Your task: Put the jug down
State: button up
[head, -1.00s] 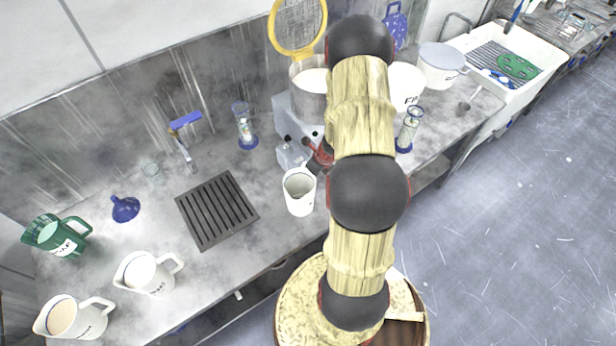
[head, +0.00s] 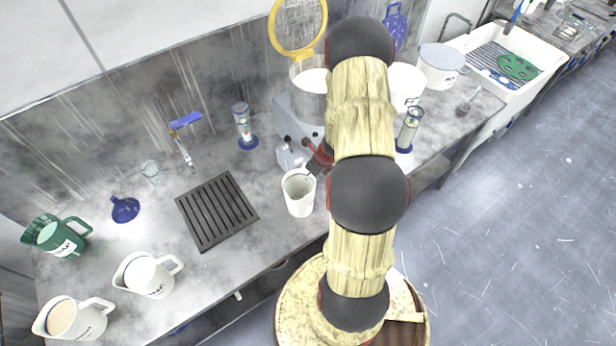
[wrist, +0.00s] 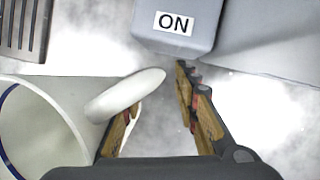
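The white jug (head: 299,197) appears to stand upright on the grey worktop, right of the black slatted grate. My gripper (head: 315,167) is at its upper right side, partly hidden by my arm. In the wrist view the jug (wrist: 40,120) fills the lower left, its blue-lined rim cut off by the frame. Its handle (wrist: 125,95) lies over the left finger. My gripper (wrist: 158,112) has its fingers spread, with a clear gap between the handle and the right finger. Jug and base contact is not shown in the wrist view.
A grey machine (wrist: 175,25) labelled ON stands just ahead of the fingers. The black grate (head: 216,211) lies left of the jug. Two white jugs (head: 150,277) (head: 75,320), a green jug (head: 55,236) and a blue funnel (head: 125,209) stand further left. Bare worktop lies around the grate.

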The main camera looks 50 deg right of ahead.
jog(key=a+p+v, duration=0.1)
jog(key=p+v, duration=0.2)
jog(key=v, duration=0.9)
jog(key=w+a+r+n+y, duration=0.1)
jog(key=w+a+r+n, duration=0.3)
jog(key=a+r+n, duration=0.6)
jog(key=w+a+r+n, duration=0.3)
jog(key=a+r+n, duration=0.35)
jog(key=r, duration=0.45)
jog(key=s+a+r+n+t+h, duration=0.1)
jog(key=s+a+r+n, duration=1.4)
jog(key=n, duration=0.4)
jog(key=shift+r+h, duration=0.3)
jog(key=shift+r, duration=0.05)
jog(key=shift+n, duration=0.25)
